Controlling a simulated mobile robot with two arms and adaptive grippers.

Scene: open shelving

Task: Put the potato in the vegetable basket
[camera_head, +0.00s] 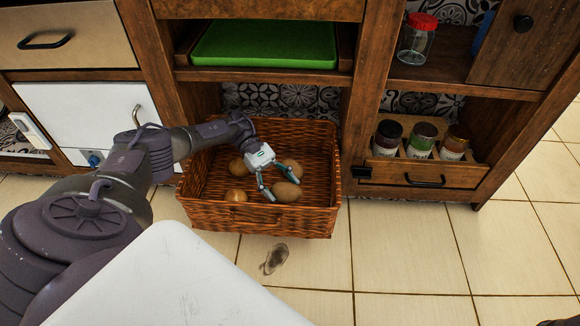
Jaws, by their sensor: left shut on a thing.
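The brown wicker vegetable basket (262,219) stands pulled out from the bottom of the shelving, open at the top. My left gripper (283,189) reaches into it from the left and points down towards the front right. Its fingers are shut on a potato (287,193), which is inside the rim, near the front wall. Other round brown vegetables lie in the basket: one (236,196) at the front left, one (238,167) behind it, and one (292,167) behind the held potato. Whether the held potato touches the basket floor is hard to tell.
A green tray (265,45) sits on the shelf above the basket. A rack with several spice jars (423,139) is at the right, under a red-lidded jar (418,40). A dark grey patch (274,259) shows on the tiled floor before the basket.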

